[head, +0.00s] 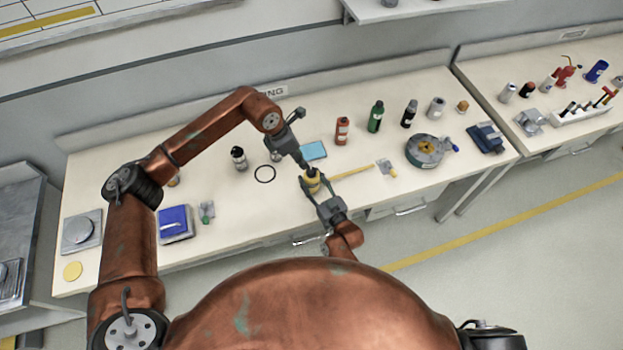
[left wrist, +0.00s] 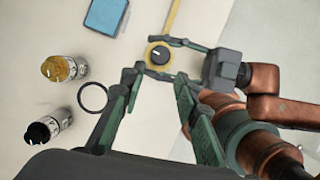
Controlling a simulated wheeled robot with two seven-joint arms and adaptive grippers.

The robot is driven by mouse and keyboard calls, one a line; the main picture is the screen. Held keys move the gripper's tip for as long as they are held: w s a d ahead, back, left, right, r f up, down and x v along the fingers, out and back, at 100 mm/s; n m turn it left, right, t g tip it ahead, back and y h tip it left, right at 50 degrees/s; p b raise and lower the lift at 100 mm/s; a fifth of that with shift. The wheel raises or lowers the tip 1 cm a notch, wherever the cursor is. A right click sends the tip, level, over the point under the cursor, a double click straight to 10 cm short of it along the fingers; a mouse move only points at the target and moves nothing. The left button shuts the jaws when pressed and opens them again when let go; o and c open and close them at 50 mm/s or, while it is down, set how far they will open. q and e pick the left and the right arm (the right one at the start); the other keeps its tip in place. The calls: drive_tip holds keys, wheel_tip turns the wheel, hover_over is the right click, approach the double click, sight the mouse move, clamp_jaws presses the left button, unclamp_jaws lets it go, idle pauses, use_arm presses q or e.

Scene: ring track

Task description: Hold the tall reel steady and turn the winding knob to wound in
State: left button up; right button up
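The tall reel (head: 312,184) is a small yellow drum standing on the bench. In the left wrist view its round top (left wrist: 149,62) carries a black winding knob (left wrist: 160,54). A yellow strip (head: 354,173) extends from it to the right along the bench. My right gripper (head: 319,190) comes from the front, with its fingers on both sides of the reel, seemingly shut on it. My left gripper (head: 304,165) is above and just behind the reel. In the left wrist view, its two fingers (left wrist: 158,76) are apart with nothing between them, short of the knob.
Several bottles, including a red one (head: 342,131), stand behind. A grey round device (head: 425,151) is at right, a blue box (head: 175,223) at left.

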drive_tip(key=c, duration=0.7)
use_arm(q)
drive_tip(key=shift+o, duration=1.1)
drive_tip(key=shift+s+d+f, duration=0.1)
drive_tip(key=shift+s+d, duration=0.05)
use_arm(e)
drive_tip(key=shift+c, duration=0.2)
use_arm(q)
drive_tip(key=shift+o, duration=0.8)
drive_tip(key=s+d+f+n+g+h, duration=0.2)
drive_tip(key=s+d+f+n+h, duration=0.1)
drive_tip(key=s+d, duration=0.4)
drive_tip(key=shift+s+d+h, duration=0.15)
drive_tip(key=shift+d+h, duration=0.4)
drive_tip(key=shift+h, duration=0.25)
drive_tip(key=s+d+r+n+h, duration=0.35)
drive_tip(key=d+n+h, duration=0.3)
drive_tip(key=n, duration=0.25)
drive_tip(key=a+n+t+h, duration=0.2)
drive_tip(key=n+t+h, duration=0.15)
drive_tip(key=n, duration=0.35)
drive_tip(key=n+t+y, duration=0.8)
drive_tip(key=n+t, duration=0.4)
drive_tip(key=n, duration=1.1)
approach(308, 174)
drive_tip(key=shift+g, duration=0.25)
drive_tip(key=x, duration=1.1)
drive_tip(key=shift+w+d+r, duration=0.15)
drive_tip(key=shift+w+d, duration=0.1)
drive_tip(key=shift+w, duration=0.1)
